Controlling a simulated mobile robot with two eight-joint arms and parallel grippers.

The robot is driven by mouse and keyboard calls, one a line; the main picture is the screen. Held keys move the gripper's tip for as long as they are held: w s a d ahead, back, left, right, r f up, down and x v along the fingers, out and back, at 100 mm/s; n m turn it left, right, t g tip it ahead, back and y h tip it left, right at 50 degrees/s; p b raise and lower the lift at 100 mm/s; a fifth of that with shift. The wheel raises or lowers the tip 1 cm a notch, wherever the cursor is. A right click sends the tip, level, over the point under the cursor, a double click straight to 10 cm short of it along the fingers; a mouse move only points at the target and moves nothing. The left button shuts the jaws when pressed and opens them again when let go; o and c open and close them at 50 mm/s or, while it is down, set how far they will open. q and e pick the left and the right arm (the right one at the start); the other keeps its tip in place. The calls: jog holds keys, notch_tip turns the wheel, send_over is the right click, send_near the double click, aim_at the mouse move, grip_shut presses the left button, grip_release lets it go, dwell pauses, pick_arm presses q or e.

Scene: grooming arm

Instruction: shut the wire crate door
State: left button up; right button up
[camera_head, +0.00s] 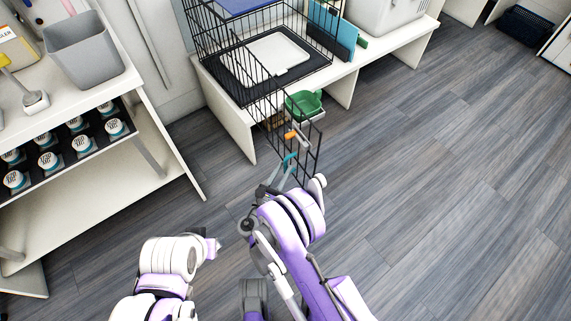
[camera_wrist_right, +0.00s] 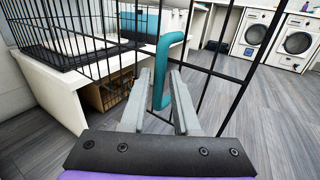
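The black wire crate (camera_head: 237,60) stands on a white bench at top centre in the head view. Its wire door (camera_head: 311,160) is swung out from the crate, over the floor in front of the bench. A teal handle (camera_head: 290,161) is on the door; it shows large in the right wrist view (camera_wrist_right: 161,70). My right gripper (camera_head: 275,183) is at the handle. In the wrist view its two grey fingers (camera_wrist_right: 160,85) are apart, with the handle between their tips. My left gripper (camera_head: 215,247) is low, left of my right arm, away from the door; its fingers are unclear.
The white bench (camera_head: 345,85) bears the crate and a white box (camera_head: 385,12). A green container (camera_head: 303,103) is beneath the crate's front edge. A shelf unit (camera_head: 150,130) with several jars and a grey bin (camera_head: 83,50) stands at left. The floor at right is clear.

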jog(key=shift+x, duration=1.1)
grip_shut()
dwell(0.7)
